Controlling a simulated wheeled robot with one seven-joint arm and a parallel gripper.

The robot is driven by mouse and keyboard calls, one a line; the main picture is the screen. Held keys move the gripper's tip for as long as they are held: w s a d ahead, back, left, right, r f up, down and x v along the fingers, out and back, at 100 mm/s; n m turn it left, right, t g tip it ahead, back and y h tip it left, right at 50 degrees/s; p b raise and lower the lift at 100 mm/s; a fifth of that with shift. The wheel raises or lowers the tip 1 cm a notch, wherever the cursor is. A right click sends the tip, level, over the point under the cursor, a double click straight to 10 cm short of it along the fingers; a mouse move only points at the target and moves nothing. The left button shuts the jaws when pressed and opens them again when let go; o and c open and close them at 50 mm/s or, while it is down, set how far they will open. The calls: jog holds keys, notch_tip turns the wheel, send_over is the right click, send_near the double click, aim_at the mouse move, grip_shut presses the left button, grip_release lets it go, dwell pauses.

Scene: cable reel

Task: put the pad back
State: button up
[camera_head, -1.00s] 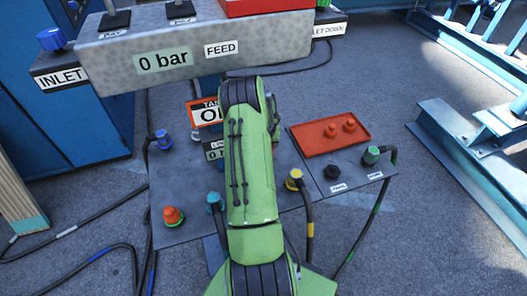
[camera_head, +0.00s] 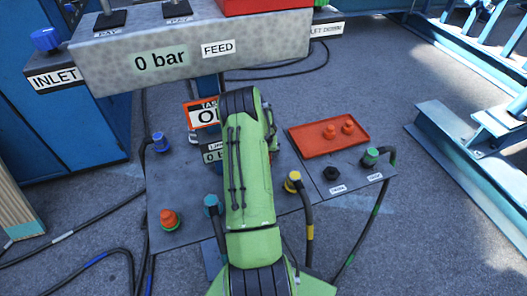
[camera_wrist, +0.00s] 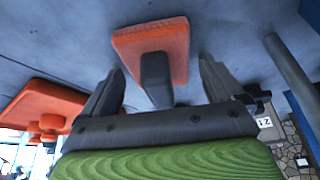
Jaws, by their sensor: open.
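An orange-red pad (camera_wrist: 170,40) with a dark grey block-like handle (camera_wrist: 155,78) shows in the wrist view against the blue-grey panel surface. My gripper (camera_wrist: 160,69) is open, with one finger on each side of the handle and a visible gap to each. Whether the pad rests flat on the panel is hard to tell. In the head view my green arm covers the gripper and most or all of the pad.
An orange tray (camera_head: 307,143) with orange knobs lies on the panel (camera_head: 185,190), right of my arm. Cable plugs stand around it: blue (camera_head: 161,142), orange-green (camera_head: 169,219), yellow (camera_head: 292,181) and green (camera_head: 370,156). A grey feed block (camera_head: 200,55) overhangs behind.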

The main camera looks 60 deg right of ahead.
jog(key=p+v, duration=0.3)
jog(key=v, duration=0.9)
jog(key=shift+s+a+r, duration=0.1)
